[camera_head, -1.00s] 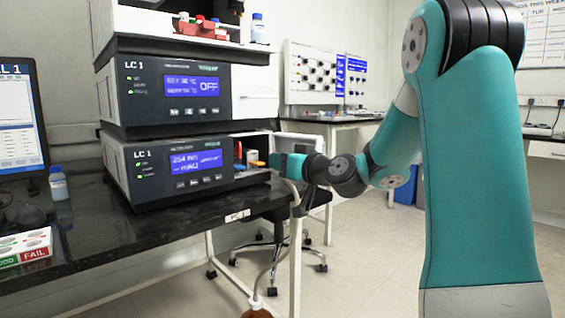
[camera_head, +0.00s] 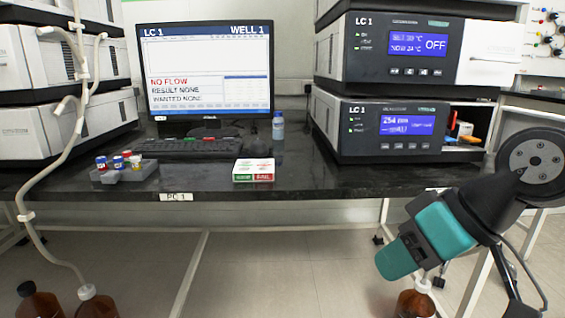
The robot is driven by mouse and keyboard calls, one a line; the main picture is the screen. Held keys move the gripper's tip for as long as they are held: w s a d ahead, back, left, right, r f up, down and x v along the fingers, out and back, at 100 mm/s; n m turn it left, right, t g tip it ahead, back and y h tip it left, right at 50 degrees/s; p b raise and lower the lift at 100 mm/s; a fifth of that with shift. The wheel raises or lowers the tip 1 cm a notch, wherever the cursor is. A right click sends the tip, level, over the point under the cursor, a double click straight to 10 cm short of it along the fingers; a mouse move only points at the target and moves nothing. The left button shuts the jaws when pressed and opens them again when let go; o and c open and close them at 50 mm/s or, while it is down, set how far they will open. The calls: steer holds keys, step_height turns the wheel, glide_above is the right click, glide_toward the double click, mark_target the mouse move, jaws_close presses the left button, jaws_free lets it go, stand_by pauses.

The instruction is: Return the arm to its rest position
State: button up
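My arm is at the lower right, in front of the bench. Its dark joints lead to the teal end with my gripper (camera_head: 398,259), which points down and to the left. My gripper is below the level of the bench top, in front of the bench's front edge.
The black bench (camera_head: 330,181) bears a monitor (camera_head: 207,62), a tube rack (camera_head: 124,174), a red-and-green box (camera_head: 254,170), a blue-capped bottle (camera_head: 278,127) and stacked LC units (camera_head: 385,130). Brown bottles stand below, one (camera_head: 415,304) just under my gripper. Floor under the bench is mostly clear.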

steer(key=s+f+n+g+h, duration=0.1)
steer(key=s+f+g+h, duration=0.2)
steer(key=s, duration=0.7)
step_height(320, 180, up, 35)
steer(key=p, duration=3.4)
steer(key=shift+w+a+y, duration=0.15)
steer(key=shift+w+y, duration=0.05)
steer(key=shift+y, duration=0.1)
